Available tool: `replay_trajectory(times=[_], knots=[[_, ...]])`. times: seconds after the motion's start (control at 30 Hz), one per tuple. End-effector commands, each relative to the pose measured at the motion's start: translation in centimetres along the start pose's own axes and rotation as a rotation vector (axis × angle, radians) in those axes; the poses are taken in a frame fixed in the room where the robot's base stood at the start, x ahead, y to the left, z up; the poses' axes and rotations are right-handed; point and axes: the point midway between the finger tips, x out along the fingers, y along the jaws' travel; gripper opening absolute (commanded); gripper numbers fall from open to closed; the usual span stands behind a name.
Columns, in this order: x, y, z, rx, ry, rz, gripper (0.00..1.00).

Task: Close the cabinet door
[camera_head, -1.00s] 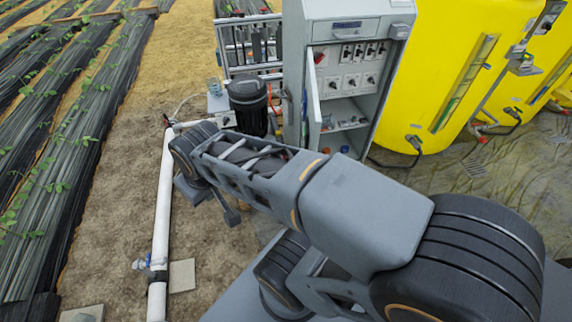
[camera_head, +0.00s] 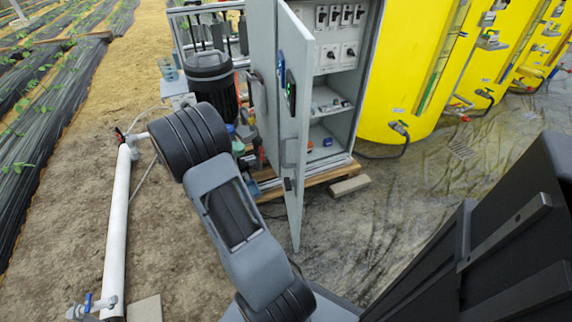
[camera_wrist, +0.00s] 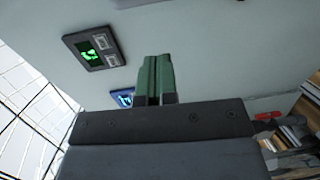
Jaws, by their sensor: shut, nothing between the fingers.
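The grey cabinet (camera_head: 345,100) stands at the top middle of the head view with its front open, showing white switch panels and a shelf. Its cabinet door (camera_head: 297,150) stands swung out on the left side, seen nearly edge-on, with a handle and a small display on it. In the wrist view, my gripper (camera_wrist: 155,78) has its green fingers together, with nothing between them. A pale grey panel (camera_wrist: 210,50) lies beyond them, with a green-lit display (camera_wrist: 93,48) and a blue-lit one. I cannot tell whether the fingertips touch it. The head view does not show my gripper's fingers.
A black tank (camera_head: 212,80) stands left of the cabinet. Yellow tanks (camera_head: 410,80) stand to its right. A white pipe (camera_head: 117,230) runs along the ground at left. A block (camera_head: 349,186) lies by the pallet under the cabinet. Ground to the right is mostly clear.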

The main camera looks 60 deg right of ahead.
Motion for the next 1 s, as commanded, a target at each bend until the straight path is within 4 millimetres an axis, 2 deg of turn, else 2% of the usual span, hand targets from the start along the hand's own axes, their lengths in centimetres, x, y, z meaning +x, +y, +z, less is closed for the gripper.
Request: replay_trajectory(times=[0.03, 0.27, 0.7, 1.0], knots=[[0.3, -1.2, -0.5, 0.015, -0.008, 0.035, 0.0], [1.9, -1.6, -1.3, 0.052, -0.018, 0.098, 0.0], [9.9, -0.9, -1.1, 0.051, -0.017, 0.096, 0.0], [13.5, -0.5, -1.0, 0.05, -0.016, 0.095, 0.0]])
